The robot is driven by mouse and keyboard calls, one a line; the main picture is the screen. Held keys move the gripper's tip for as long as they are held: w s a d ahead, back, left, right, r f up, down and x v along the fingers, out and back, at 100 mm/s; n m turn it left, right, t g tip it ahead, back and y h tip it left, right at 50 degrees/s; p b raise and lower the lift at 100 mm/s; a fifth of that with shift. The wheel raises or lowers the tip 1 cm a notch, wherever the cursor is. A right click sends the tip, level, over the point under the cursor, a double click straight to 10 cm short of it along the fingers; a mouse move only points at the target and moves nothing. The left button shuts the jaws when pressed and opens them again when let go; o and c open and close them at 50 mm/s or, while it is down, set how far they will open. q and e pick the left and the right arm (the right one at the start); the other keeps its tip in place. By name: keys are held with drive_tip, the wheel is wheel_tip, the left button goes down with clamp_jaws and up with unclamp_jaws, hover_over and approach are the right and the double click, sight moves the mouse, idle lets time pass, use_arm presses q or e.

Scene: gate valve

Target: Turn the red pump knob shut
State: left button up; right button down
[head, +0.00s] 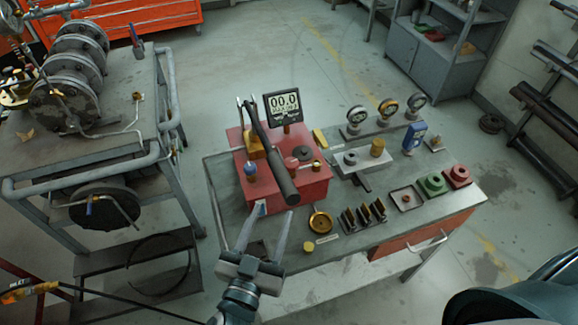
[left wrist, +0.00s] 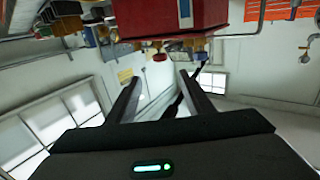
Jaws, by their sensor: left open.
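The red pump box (head: 285,188) stands on the bench with a long black lever (head: 268,150) across its top. A small red knob (left wrist: 160,57) also shows by the box edge in the upside-down left wrist view. My left gripper (head: 275,211) is open and empty, in front of the box. Its fingers, apart in the left wrist view (left wrist: 158,92), point toward the pump, with the knob beyond them. My right gripper is not in view.
A digital display (head: 284,105) stands behind the pump. A brass wheel (head: 320,221) and black upright pieces (head: 365,214) lie to the right on the bench. Several gauges stand at the back right. A cart with a flanged pipe assembly (head: 70,100) is at left.

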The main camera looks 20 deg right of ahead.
sight(291, 166)
use_arm(q)
drive_tip(key=p+x, duration=0.3)
drive_tip(key=x, duration=1)
drive_tip(key=shift+r, duration=0.15)
drive_tip(key=shift+x, duration=0.9)
drive_tip(key=shift+c, duration=0.2)
drive_tip(key=c, duration=1)
